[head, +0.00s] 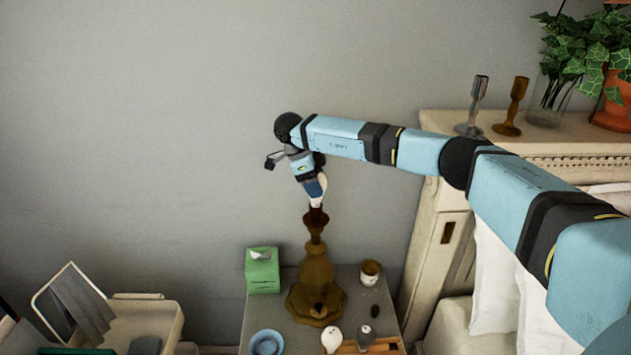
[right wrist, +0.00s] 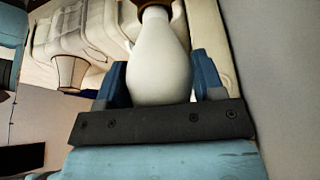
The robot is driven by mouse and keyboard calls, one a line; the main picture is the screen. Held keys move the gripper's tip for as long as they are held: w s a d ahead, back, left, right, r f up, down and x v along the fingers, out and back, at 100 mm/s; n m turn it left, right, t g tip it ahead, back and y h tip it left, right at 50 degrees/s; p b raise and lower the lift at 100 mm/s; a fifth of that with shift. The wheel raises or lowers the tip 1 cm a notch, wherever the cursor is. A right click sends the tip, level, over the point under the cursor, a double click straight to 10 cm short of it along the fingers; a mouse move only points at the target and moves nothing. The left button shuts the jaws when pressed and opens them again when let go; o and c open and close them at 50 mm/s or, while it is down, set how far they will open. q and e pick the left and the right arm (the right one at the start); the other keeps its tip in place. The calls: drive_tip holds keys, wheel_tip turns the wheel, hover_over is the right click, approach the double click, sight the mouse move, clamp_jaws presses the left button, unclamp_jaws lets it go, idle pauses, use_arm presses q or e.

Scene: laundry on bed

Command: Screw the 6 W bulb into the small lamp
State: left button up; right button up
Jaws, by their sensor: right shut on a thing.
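My right gripper (head: 317,190) is shut on a white bulb (right wrist: 160,60), pointing down over the small lamp. The bulb lies between the blue fingers in the right wrist view, its narrow end away from the palm. The brown lamp (head: 316,270) stands upright on the bedside table, with its dark socket (head: 316,215) right below the bulb. The bulb's narrow end meets the brown socket (right wrist: 155,4) at the top of the right wrist view; how deep it sits I cannot tell. No wattage mark is readable. My left gripper is not in view.
On the table (head: 256,318) are a green tissue box (head: 262,272), a brown cup (head: 370,272), a blue bowl (head: 266,342) and a wooden tray (head: 384,346) with another white bulb (head: 332,339) and a greyish one (head: 365,335). A cream cabinet (head: 436,235) stands right.

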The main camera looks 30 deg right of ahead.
drive_tip(key=o, duration=1)
drive_tip(key=shift+m, duration=0.3)
